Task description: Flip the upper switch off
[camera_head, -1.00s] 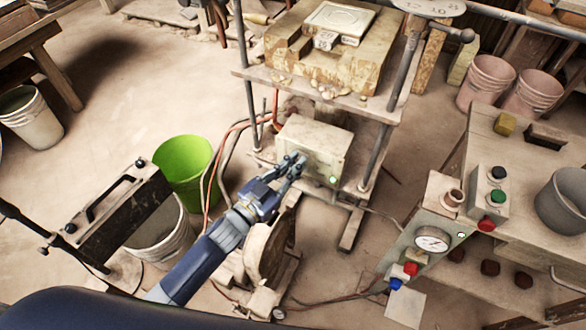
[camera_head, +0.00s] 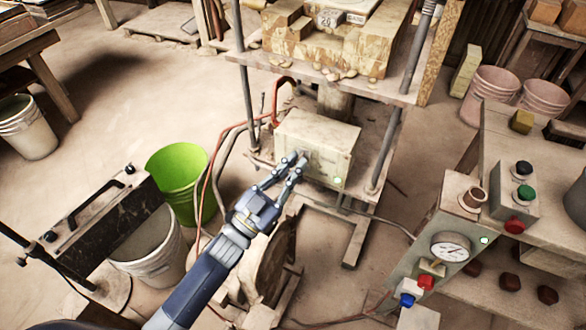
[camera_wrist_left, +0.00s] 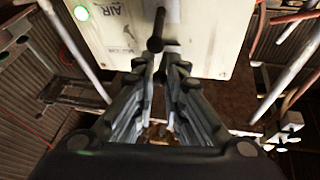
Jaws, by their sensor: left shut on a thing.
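A pale box (camera_head: 318,135) with a lit green lamp (camera_head: 337,181) stands on the lower shelf of the press frame. In the left wrist view, its face (camera_wrist_left: 205,30) carries the letters AIR and a dark switch lever (camera_wrist_left: 156,30); the green lamp (camera_wrist_left: 81,13) is lit there too. My left gripper (camera_head: 291,172) is at the front of the box. In the wrist view its fingertips (camera_wrist_left: 165,66) are close together at the lever's rounded end, shut on it. The fingers hide the lever in the head view. My right gripper is not in view.
A control panel (camera_head: 425,245) with a gauge, buttons and a small toggle stands at the right. The press's steel posts (camera_head: 387,150) flank the box. A green bucket (camera_head: 175,180) and hoses are to the left. A wheel (camera_head: 272,265) lies below my left arm.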

